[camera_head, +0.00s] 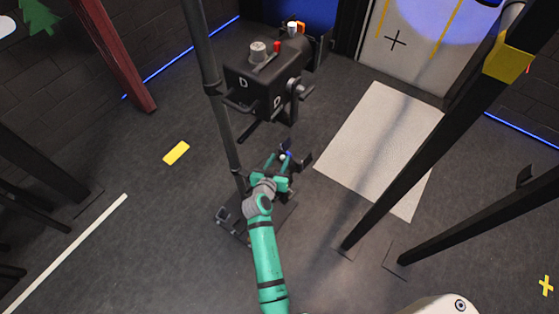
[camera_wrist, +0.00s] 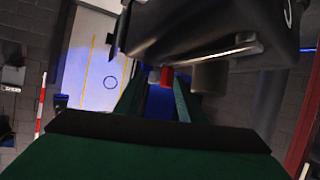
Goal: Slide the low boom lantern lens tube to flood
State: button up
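The lantern (camera_head: 265,80), a black box with "D" labels, hangs by a dark upright pole. A grey knob (camera_head: 258,50) and a small red knob (camera_head: 277,46) show on it. I cannot tell which part is the lens tube. My gripper (camera_head: 280,160) is below the lantern and apart from it, fingers spread, with a small white and blue thing near the tips. In the wrist view, the two fingers (camera_wrist: 160,97) are apart. Beyond them are a red knob (camera_wrist: 167,77), a grey cylinder (camera_wrist: 209,76) and a dark housing with a pale bar (camera_wrist: 232,50).
The dark pole (camera_head: 222,120) stands just left of my gripper on a floor base. A pale mat (camera_head: 378,145) lies to the right. Dark slanted posts (camera_head: 425,145) stand further right. Open floor with a yellow mark (camera_head: 176,153) lies to the left.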

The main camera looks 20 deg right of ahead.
jog(key=shift+d, duration=0.2)
jog(key=v, duration=1.1)
jog(key=shift+w, duration=0.1)
dwell(0.3)
jog(key=s+a+f+n+t+y, duration=0.1)
jog(key=s+a+n+y, duration=0.15)
jog(key=s+a, duration=0.5)
jog(key=s+a+f+n+t+y, duration=0.1)
jog(key=s+a+n+y, duration=0.3)
jog(key=s, duration=0.6)
jog(key=s+a+r+t+y, duration=0.2)
jog(key=s+a+r, duration=0.2)
jog(key=s+r, duration=0.9)
jog(key=s, duration=0.2)
jog(key=shift+s+r+t, duration=0.25)
jog(key=shift+s+t, duration=0.05)
jog(key=shift+s, duration=0.05)
